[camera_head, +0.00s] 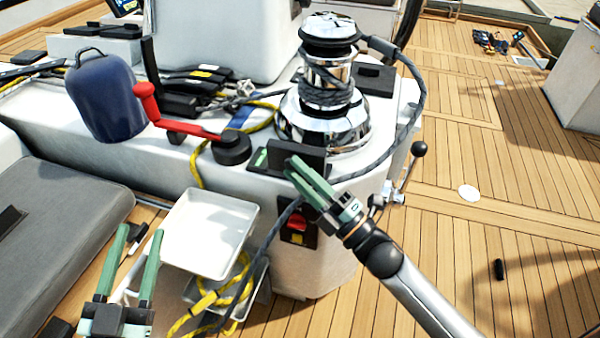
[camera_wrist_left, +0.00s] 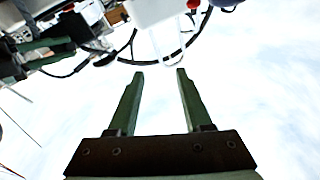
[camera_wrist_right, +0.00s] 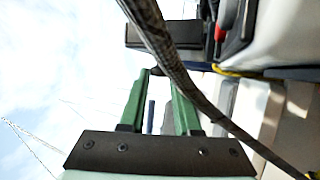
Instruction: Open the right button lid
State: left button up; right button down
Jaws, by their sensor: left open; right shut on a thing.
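A black button lid (camera_head: 305,154) stands raised on the white cockpit ledge in front of the chrome winch. A small green part (camera_head: 261,157) shows at its left. My right gripper (camera_head: 291,166) reaches in from the lower right with its fingers at the lid's front, shut on the lid; its fingers partly hide it. In the right wrist view a dark rope crosses in front of the fingers (camera_wrist_right: 160,73) and hides part of what is at the tips. My left gripper (camera_head: 138,231) is open and empty at lower left, beside the white tray; the left wrist view shows its fingers apart (camera_wrist_left: 160,72).
The winch (camera_head: 325,115) stands behind the lid, with a dark rope running around the ledge's right side. A white tray (camera_head: 211,232) sits below. Another black box (camera_head: 374,80) is behind right.

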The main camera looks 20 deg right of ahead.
jog(key=c, duration=0.9)
grip_release()
pick_arm(q)
notch_tip(320, 180, down, 2)
jog(key=shift+w+f+n+g+y, duration=0.15)
jog(key=shift+n+g+y, duration=0.15)
pick_arm(e)
jog(key=v, duration=1.2)
jog(key=shift+s, duration=0.2)
jog(key=shift+d, duration=0.1)
